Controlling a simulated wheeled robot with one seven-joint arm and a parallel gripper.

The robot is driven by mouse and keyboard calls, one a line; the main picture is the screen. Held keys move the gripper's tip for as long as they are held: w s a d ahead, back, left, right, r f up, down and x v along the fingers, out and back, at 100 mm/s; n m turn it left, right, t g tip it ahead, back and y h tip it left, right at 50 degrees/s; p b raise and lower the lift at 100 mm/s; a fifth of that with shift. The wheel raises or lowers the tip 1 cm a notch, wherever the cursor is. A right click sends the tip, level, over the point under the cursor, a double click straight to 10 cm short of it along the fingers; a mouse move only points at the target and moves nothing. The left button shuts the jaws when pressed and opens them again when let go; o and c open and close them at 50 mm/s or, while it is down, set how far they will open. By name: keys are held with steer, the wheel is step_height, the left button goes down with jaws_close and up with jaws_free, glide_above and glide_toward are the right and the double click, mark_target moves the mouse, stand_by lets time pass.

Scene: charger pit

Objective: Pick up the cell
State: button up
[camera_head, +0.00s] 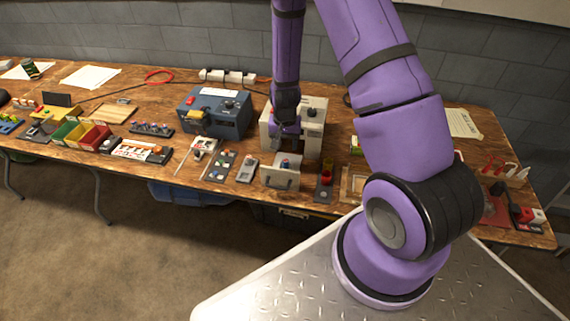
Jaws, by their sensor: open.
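My purple arm reaches down over the workbench (340,188). My gripper (281,145) is small in this view, with its fingers spread and nothing seen between them. It hangs in front of a cream box with dark knobs (316,116). Just below and in front of it stands a small grey holder (281,181). A small blue and red piece (285,163) shows at the top of this holder; it may be the cell, but it is too small to be sure. I cannot tell whether the fingertips touch anything.
A blue instrument box (215,113) stands left of the cream box. Small trays (219,167) and a red-and-black item (326,180) flank the holder. Coloured bins (95,138) stand farther left. My arm hides part of the right side of the bench.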

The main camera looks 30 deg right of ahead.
mark_target(285, 160)
steer(key=shift+d+f, duration=0.1)
steer(key=shift+f, duration=4.25)
jaws_close()
steer(key=shift+r, duration=0.1)
